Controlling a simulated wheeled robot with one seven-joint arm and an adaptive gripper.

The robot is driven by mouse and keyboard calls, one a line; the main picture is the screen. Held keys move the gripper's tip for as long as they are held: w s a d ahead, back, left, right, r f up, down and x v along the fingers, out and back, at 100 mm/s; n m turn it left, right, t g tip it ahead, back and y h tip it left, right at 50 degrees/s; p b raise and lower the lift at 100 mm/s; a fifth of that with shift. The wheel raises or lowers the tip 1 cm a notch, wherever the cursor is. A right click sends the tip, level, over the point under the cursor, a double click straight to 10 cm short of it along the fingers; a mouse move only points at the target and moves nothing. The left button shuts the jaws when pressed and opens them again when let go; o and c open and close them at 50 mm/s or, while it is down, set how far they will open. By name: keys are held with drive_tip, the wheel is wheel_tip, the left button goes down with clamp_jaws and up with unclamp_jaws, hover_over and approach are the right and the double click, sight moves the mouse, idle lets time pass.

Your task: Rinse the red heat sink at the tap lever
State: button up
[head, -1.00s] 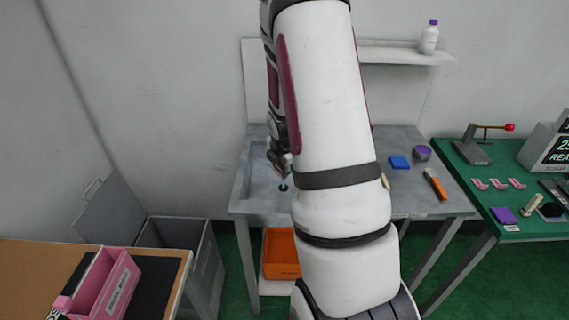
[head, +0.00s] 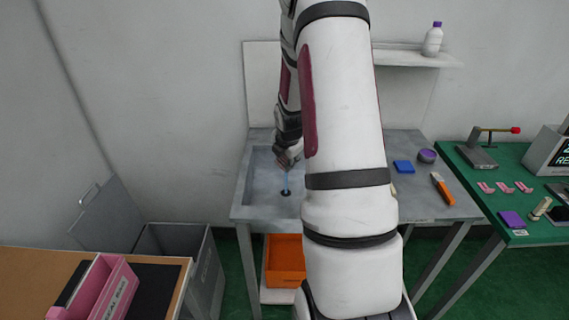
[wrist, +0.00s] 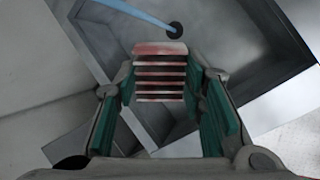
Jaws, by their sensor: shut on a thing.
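The red heat sink (wrist: 160,75), a finned block, is held between the teal finger pads of my gripper (wrist: 165,90) in the wrist view. In the head view my gripper (head: 288,160) is over the grey sink basin (head: 256,180), and the heat sink cannot be made out there. A thin blue water stream (head: 286,182) runs down to the dark drain (head: 286,193). The wrist view also shows the stream (wrist: 140,12) and drain (wrist: 174,30) just beyond the heat sink. I cannot tell whether water touches it. The tap lever is not visible; my arm covers that area.
Right of the basin lie a blue block (head: 403,167), a purple round item (head: 427,156) and an orange-handled tool (head: 442,188). A green table (head: 480,205) carries a red-knobbed lever fixture (head: 478,155). A pink bin (head: 100,290) and grey container (head: 200,265) stand left.

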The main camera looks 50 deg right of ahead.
drive_tip(key=shift+w+d+f+b, duration=0.25)
drive_tip(key=shift+w+d+b, duration=0.2)
drive_tip(key=shift+w+d, duration=0.25)
drive_tip(key=shift+w+d+f+b, duration=0.2)
drive_tip(key=shift+w+d+b, duration=0.25)
drive_tip(key=shift+w+d, duration=0.25)
drive_tip(key=shift+w+d+f, duration=0.15)
drive_tip(key=shift+w+d, duration=0.45)
drive_tip(key=shift+w, duration=0.1)
drive_tip(key=shift+w+d+f, duration=0.15)
drive_tip(key=shift+w+d, duration=0.45)
drive_tip(key=shift+w, duration=0.1)
drive_tip(key=shift+s+d+p, duration=0.35)
drive_tip(key=shift+s+p, duration=0.05)
drive_tip(key=shift+p, duration=0.15)
drive_tip(key=shift+w, duration=0.1)
drive_tip(key=shift+w+a, duration=0.3)
drive_tip(key=shift+a, duration=0.1)
drive_tip(key=shift+s+d, duration=0.1)
